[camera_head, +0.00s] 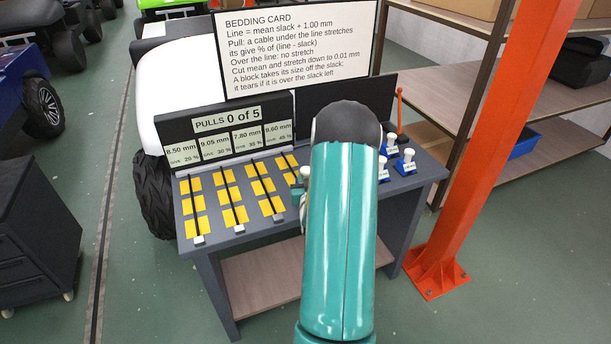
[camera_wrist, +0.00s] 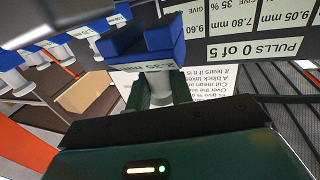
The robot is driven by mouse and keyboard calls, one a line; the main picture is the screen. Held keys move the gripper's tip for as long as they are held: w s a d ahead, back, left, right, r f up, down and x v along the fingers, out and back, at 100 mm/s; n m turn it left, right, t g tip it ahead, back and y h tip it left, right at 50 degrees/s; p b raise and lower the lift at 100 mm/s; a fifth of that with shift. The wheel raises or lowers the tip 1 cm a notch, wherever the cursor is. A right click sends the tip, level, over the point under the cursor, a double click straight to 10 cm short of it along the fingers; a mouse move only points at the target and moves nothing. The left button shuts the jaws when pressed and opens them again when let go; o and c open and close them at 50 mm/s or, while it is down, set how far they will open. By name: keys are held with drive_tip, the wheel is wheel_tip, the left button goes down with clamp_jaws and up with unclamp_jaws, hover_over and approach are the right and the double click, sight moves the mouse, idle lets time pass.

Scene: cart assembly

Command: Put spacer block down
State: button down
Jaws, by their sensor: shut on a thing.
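In the wrist view my gripper (camera_wrist: 160,90) is shut on the grey stem of a spacer block (camera_wrist: 146,42). The block is blue, with a white label that reads 2.35 mm. In the head view my teal arm hides most of the gripper and the held block. The grey bench (camera_head: 262,236) has four columns of yellow pads (camera_head: 235,216) with dark cables running along them. The right column is partly hidden by my arm. I cannot tell whether the held block touches anything.
Several other blue spacer blocks with pale knobs (camera_head: 405,160) stand on the bench's right side. A sign panel (camera_head: 228,122) reads PULLS 0 of 5, below the bedding card (camera_head: 296,48). An orange lever (camera_head: 400,115) stands at the back right. An orange post (camera_head: 487,140) rises right of the bench.

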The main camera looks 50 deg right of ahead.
drive_tip(key=shift+f, duration=0.4)
drive_tip(key=shift+f, duration=0.15)
drive_tip(key=c, duration=1.3)
unclamp_jaws()
drive_tip(key=shift+o, duration=0.2)
drive_tip(key=shift+s+a+r, duration=0.1)
drive_tip(key=shift+r, duration=0.6)
drive_tip(key=v, duration=1.1)
drive_tip(key=shift+s+a, duration=0.2)
drive_tip(key=shift+a, duration=0.05)
